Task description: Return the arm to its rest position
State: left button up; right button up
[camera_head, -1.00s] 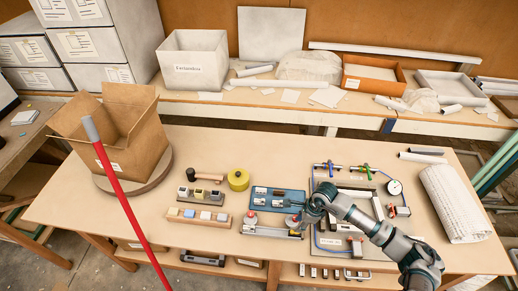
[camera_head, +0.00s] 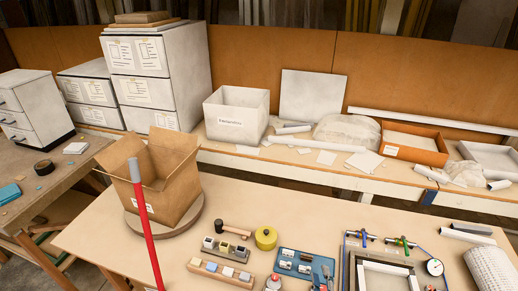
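My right gripper (camera_head: 322,280) seems to show only as a small grey, dark-tipped part at the bottom edge, beside the right end of the blue tray (camera_head: 290,272). The rest of its arm is out of view. Whether its fingers are open or shut is too small to tell. My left gripper is not in view. The framed plate (camera_head: 352,275) of the bench fixture is partly visible at the bottom right, with no arm across it.
A red bar (camera_head: 150,235) with a grey end rises at the front left. An open cardboard box (camera_head: 160,180) stands on a round base. A wooden block row (camera_head: 220,272), a yellow roll (camera_head: 265,238) and a pressure gauge (camera_head: 435,267) occupy the bench. Its left front is clear.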

jog(key=s+d+f+m+g+h, duration=0.2)
jog(key=s+d+f+m+g, duration=0.2)
jog(key=s+f+m+g, duration=0.55)
jog(key=s+a+f+g+y, duration=0.1)
jog(key=s+f+g, duration=0.1)
jog(key=s+f, duration=0.35)
jog(key=s+a+f+g+y, duration=0.1)
jog(key=s+f+g, duration=0.1)
jog(key=s, duration=0.6)
notch_tip(320, 180, down, 25)
jog(key=s+g, duration=0.1)
jog(key=s, duration=0.1)
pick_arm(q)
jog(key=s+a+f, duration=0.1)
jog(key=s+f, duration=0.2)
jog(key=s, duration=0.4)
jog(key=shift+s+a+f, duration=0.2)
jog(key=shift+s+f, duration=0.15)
pick_arm(e)
jog(key=s+d+f+g, duration=0.1)
jog(key=s+d+f, duration=0.2)
jog(key=s+f, duration=1.4)
jog(key=shift+s+f+n, duration=0.25)
jog(key=shift+s+n, duration=0.1)
jog(key=shift+s, duration=0.1)
jog(key=shift+g, duration=0.25)
